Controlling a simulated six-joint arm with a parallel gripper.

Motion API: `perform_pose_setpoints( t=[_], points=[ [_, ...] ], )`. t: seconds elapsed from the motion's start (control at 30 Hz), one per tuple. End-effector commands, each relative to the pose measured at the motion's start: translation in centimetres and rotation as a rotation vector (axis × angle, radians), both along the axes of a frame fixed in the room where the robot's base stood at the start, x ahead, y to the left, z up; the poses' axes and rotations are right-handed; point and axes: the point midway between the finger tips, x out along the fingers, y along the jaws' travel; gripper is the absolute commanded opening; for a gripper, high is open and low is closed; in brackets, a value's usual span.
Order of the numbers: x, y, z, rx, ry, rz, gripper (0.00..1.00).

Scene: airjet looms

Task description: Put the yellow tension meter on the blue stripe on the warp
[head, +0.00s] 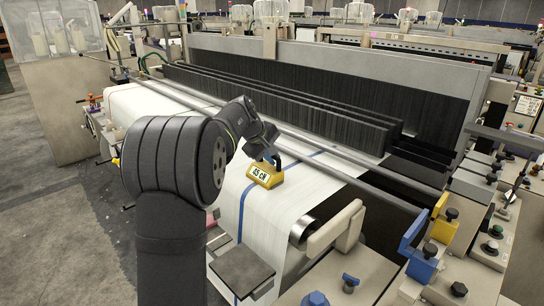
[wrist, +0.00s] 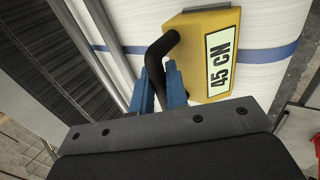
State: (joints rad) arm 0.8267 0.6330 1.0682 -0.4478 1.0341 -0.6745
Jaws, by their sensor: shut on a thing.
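The yellow tension meter (head: 265,174) has a label reading 45 CN and a black handle. It is at the end of my arm, over the white warp (head: 205,125). In the wrist view the meter (wrist: 194,58) shows its label side on. My gripper (wrist: 163,90) has blue fingers shut on the black handle (wrist: 154,58). In the head view my gripper (head: 270,156) is partly hidden by the arm. The blue stripe (head: 243,207) runs along the warp, and the meter overlaps it in both views. I cannot tell whether the meter touches the warp.
A long metal bar (head: 330,157) crosses above the warp behind the meter. Dark heald frames (head: 290,110) stand beyond it. A grey flat plate (head: 241,270) sits at the near end of the warp. Blue and yellow blocks (head: 413,232) and knobs are at the right.

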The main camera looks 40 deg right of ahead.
Motion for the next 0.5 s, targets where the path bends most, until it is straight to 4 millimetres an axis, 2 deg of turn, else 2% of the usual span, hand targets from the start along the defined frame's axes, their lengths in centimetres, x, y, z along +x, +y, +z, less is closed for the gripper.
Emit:
perform_pose_setpoints(
  t=[0.03, 0.13, 0.5],
  points=[
    [0.0, 0.0, -0.09, 0.0, 0.0, 0.0, 0.18],
    [0.0, 0.01, -0.08, 0.0, 0.0, 0.0, 0.36],
    [0.0, 0.21, 0.51, 0.0, 0.0, 0.0, 0.36]
  ],
)
